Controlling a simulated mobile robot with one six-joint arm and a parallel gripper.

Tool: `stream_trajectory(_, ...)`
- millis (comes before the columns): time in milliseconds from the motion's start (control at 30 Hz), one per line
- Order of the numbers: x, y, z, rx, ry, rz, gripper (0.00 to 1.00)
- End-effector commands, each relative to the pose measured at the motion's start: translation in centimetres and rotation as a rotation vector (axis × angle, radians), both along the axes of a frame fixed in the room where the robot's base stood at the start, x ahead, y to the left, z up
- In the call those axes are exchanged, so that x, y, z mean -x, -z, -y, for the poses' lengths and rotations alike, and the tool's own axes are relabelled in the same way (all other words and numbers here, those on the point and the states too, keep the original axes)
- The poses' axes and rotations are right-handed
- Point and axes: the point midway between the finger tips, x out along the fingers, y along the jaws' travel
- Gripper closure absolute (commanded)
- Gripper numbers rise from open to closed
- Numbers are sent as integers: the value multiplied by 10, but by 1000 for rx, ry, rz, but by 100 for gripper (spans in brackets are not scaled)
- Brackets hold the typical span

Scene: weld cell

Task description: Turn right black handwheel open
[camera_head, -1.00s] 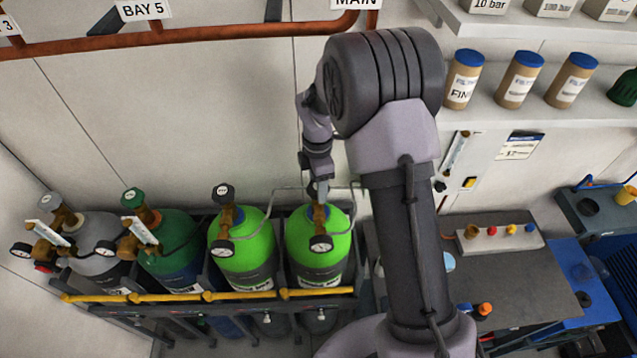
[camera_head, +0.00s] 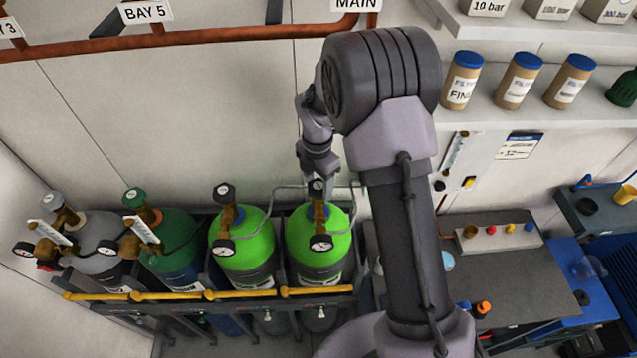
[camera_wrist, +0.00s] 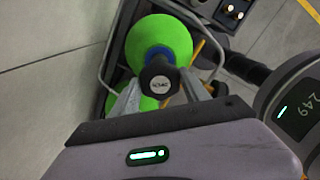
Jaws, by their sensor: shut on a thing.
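The right black handwheel (camera_head: 317,187) tops the brass valve of the right bright-green cylinder (camera_head: 326,248). In the wrist view the black handwheel (camera_wrist: 159,77) has a pale marking on its top and sits between my two grey fingers. My gripper (camera_wrist: 160,84) is shut on it, one finger at each side. In the head view my gripper (camera_head: 317,178) comes down onto the handwheel from above. The valve body below is mostly hidden in the wrist view. A round gauge (camera_head: 321,243) faces front on this cylinder.
A second green cylinder (camera_head: 242,255) with its own black handwheel (camera_head: 224,193) stands just left. Dark green (camera_head: 172,255) and grey (camera_head: 92,240) cylinders stand farther left. A yellow bar (camera_head: 240,294) runs along the rack front. A grey-topped bench (camera_head: 510,285) stands right.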

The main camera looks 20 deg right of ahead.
Motion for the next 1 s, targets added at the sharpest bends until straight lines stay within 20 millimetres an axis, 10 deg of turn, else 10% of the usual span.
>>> stream_trajectory(267,-1,-1,0,-1,0,3,87)
stream_trajectory(300,-1,-1,0,-1,0,3,42)
stream_trajectory(400,-1,-1,0,0,0,2,24)
stream_trajectory(733,-1,-5,0,-1,1,3,24)
stream_trajectory(1000,-2,-59,-1,1,0,5,24)
